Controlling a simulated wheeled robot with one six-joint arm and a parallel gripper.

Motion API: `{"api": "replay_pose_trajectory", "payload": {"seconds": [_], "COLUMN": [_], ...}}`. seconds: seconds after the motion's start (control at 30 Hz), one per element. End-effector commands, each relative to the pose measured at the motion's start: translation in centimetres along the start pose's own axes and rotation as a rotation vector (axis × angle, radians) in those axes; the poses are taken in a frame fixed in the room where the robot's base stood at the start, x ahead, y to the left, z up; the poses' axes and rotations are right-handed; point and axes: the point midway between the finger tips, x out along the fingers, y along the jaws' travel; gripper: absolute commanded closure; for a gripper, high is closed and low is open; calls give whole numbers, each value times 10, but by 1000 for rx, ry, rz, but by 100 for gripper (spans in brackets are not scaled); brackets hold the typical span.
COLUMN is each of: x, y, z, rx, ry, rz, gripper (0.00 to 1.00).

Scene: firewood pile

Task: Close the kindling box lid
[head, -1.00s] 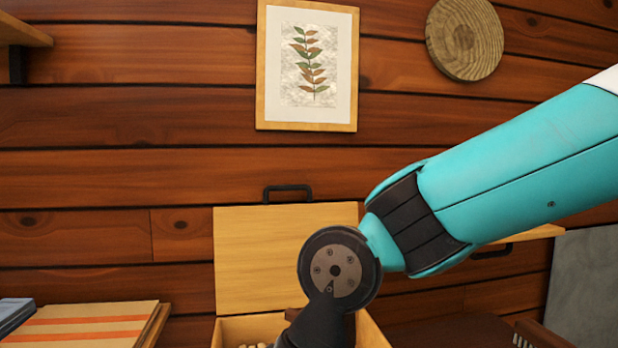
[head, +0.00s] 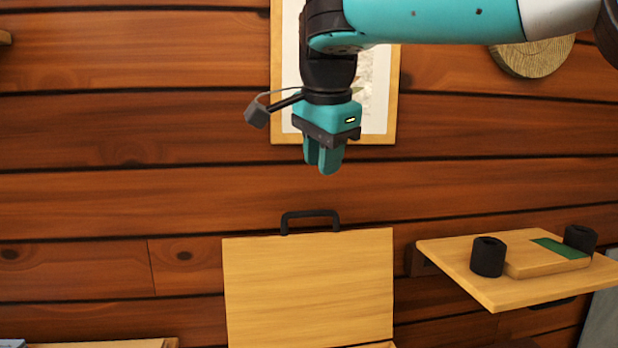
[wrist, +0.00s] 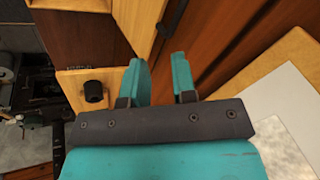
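The kindling box lid (head: 308,290) is a pale wooden panel standing upright and open in front of the wall. A black handle (head: 310,218) is on its top edge; a black bar that looks like this handle shows at the top of the wrist view (wrist: 172,18). The box body is almost wholly below the head view. My gripper (head: 323,165) points down, above the handle and apart from it. In the wrist view, its two teal fingers (wrist: 161,78) stand apart with an empty gap between them.
A wall shelf (head: 470,270) to the right of the lid carries two black cylinders (head: 488,257) and a small board with a green patch. A framed picture (head: 385,120) hangs behind my gripper. A round wood slice (head: 535,58) hangs at upper right.

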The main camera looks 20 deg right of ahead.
Motion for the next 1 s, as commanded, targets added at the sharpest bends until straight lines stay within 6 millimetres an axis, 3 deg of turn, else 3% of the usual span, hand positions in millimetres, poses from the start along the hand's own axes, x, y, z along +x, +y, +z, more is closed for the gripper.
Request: {"api": "replay_pose_trajectory", "payload": {"seconds": [0.03,0.1,0.2,0.3,0.47,1.0], "x": [-22,-37,-49,-46,-19,94], "y": [-14,-22,-28,-29,-27,-30], "z": [-3,-5,-4,-4,-3,-2], "rx": [134,302,453,514,520,516], "ry": [-3,-12,-26,-32,-31,-30], "rz": [-6,-9,-11,-12,-11,-9], "gripper": [75,75,75,75,75,75]}}
